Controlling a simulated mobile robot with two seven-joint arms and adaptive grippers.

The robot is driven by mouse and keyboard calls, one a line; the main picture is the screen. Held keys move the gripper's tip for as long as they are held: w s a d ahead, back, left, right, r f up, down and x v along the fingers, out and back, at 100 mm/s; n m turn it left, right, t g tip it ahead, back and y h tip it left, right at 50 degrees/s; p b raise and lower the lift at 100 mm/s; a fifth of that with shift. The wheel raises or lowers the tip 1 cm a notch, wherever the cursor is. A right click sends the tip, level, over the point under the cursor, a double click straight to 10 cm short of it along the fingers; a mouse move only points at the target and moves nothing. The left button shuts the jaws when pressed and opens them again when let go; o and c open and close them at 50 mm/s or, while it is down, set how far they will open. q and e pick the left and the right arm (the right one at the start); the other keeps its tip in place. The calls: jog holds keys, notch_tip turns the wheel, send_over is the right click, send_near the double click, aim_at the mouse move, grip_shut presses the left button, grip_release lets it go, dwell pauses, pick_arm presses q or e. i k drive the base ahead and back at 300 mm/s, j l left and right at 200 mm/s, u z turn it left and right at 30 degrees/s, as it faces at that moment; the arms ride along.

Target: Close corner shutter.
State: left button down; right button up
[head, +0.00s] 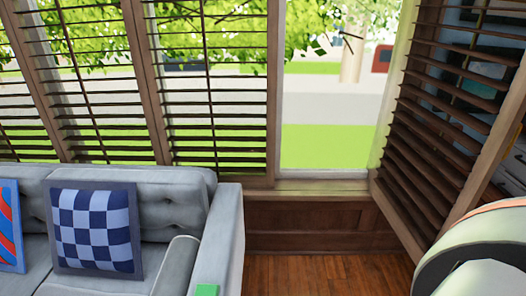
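The corner shutter (437,125) is a brown wooden louvred panel at the right of the head view. It stands swung open into the room, at an angle to the window. The window opening (330,110) beside it is uncovered, and grass and a road show through it. A white rounded part with a dark and orange band, likely my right arm, fills the lower right corner, in front of the shutter's lower right area. Neither gripper's fingers are in view.
Other louvred shutters (215,100) cover the window to the left. A grey sofa (228,235) with a checkered cushion (95,228) stands at the lower left. Wood floor (320,275) is clear between the sofa and the white part. A wood-panelled wall (305,226) runs below the window.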

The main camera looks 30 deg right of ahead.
aim_at(416, 212)
jog(key=k, duration=0.35)
jog(key=k+z, duration=0.15)
jog(key=z, duration=0.35)
jog(key=k+l+z, duration=0.1)
jog(key=z, duration=0.4)
jog(key=i+l+z, duration=0.3)
jog(key=z, duration=0.15)
jog(key=i+l+z, duration=0.15)
jog(key=i+z, duration=0.25)
jog(key=k, duration=0.05)
